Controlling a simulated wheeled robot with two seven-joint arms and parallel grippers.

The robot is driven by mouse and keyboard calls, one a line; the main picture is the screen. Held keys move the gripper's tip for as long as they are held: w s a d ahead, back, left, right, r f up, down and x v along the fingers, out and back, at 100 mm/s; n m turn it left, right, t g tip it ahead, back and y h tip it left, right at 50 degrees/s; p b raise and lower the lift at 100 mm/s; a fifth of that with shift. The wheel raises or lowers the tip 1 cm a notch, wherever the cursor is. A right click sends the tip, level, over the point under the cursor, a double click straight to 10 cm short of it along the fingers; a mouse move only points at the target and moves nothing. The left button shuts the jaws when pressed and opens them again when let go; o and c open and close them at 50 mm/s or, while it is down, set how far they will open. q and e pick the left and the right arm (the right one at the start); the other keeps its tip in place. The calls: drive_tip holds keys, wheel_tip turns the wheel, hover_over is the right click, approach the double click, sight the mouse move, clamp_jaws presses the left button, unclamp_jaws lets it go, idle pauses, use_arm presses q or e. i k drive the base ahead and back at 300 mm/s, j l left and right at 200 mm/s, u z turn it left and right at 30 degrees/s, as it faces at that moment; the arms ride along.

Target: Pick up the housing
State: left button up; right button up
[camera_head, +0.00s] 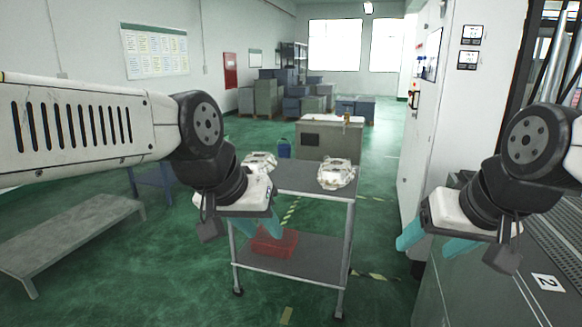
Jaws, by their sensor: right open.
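Two silvery cast housings lie on the grey top of a cart (300,182). One housing (337,174) sits at the right side of the top and is fully in sight. The other housing (260,161) is at the left side, partly hidden behind my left arm. My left gripper (260,226) points down in front of the cart's left edge, with teal fingers; whether it is open is unclear, and I see nothing held. My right gripper (434,241) is open and empty, to the right of the cart and apart from both housings.
A red bin (273,243) stands on the cart's lower shelf. A low grey bench (75,235) is at the left. A tall white cabinet (470,100) and a dark machine surface (470,290) bound the right. Stacked grey crates (290,95) stand far back.

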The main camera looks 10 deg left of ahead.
sight(259, 162)
drive_tip(key=u, duration=0.65)
drive_tip(key=i+j+z, duration=0.1)
drive_tip(key=i+j, duration=0.2)
drive_tip(key=i+j+z, duration=0.15)
drive_tip(key=i+j, duration=0.2)
drive_tip(key=i, duration=0.15)
drive_tip(key=i+j+z, duration=0.1)
drive_tip(key=i+j, duration=0.25)
drive_tip(key=i+j+z, duration=0.1)
drive_tip(key=i+j, duration=0.3)
drive_tip(key=i+j+z, duration=0.15)
drive_tip(key=i+j, duration=0.2)
drive_tip(key=i+j+z, duration=0.1)
drive_tip(key=i+j, duration=0.25)
drive_tip(key=j, duration=0.2)
drive_tip(key=i+j+z, duration=0.1)
drive_tip(key=i+j, duration=0.2)
drive_tip(key=j, duration=0.2)
drive_tip(key=i+j+z, duration=0.15)
drive_tip(key=i+j, duration=0.15)
drive_tip(key=j, duration=0.2)
